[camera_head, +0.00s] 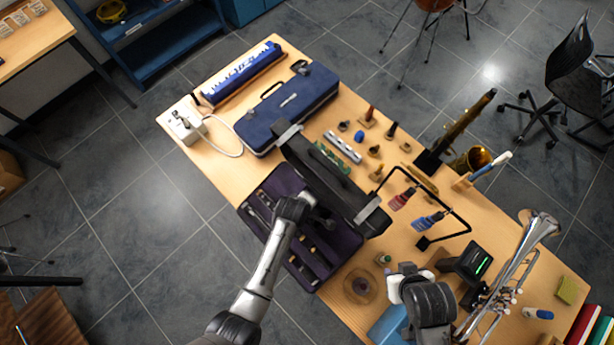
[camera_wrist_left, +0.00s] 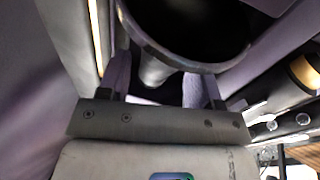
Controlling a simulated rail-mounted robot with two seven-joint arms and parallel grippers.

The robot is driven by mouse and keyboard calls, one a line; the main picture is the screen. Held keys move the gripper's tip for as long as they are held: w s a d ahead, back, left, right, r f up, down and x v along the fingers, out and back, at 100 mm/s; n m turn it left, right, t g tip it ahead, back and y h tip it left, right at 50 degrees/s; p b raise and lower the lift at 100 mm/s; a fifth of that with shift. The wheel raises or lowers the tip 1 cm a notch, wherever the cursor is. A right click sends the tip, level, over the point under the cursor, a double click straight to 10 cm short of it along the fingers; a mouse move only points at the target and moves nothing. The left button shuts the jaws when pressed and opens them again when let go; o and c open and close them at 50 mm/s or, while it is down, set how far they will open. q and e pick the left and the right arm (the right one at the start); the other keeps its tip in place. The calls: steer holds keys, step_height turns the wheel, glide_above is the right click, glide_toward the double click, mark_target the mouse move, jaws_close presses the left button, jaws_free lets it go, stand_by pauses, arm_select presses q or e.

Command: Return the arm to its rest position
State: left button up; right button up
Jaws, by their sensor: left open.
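My left arm reaches in from the bottom of the head view, and its wrist is over the open instrument case with purple lining (camera_head: 258,222). My left gripper (camera_head: 322,208) is largely hidden there by the wrist and the dark raised part of the case. In the left wrist view the two fingers of the left gripper (camera_wrist_left: 162,90) are apart. A dark, round-rimmed tube end (camera_wrist_left: 190,60) lies just beyond them; I cannot tell whether they touch it. Part of my right arm shows at the bottom right, but its fingers cannot be made out.
A closed blue case (camera_head: 288,105) and a white box with a cable (camera_head: 186,125) stand toward the back left. A black wire stand (camera_head: 465,222), a trumpet (camera_head: 520,270) and a black device with green display (camera_head: 466,263) crowd the right. Small parts fill the middle.

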arm_select(q)
steer(key=shift+w+r, duration=0.1)
steer(key=shift+r, duration=0.45)
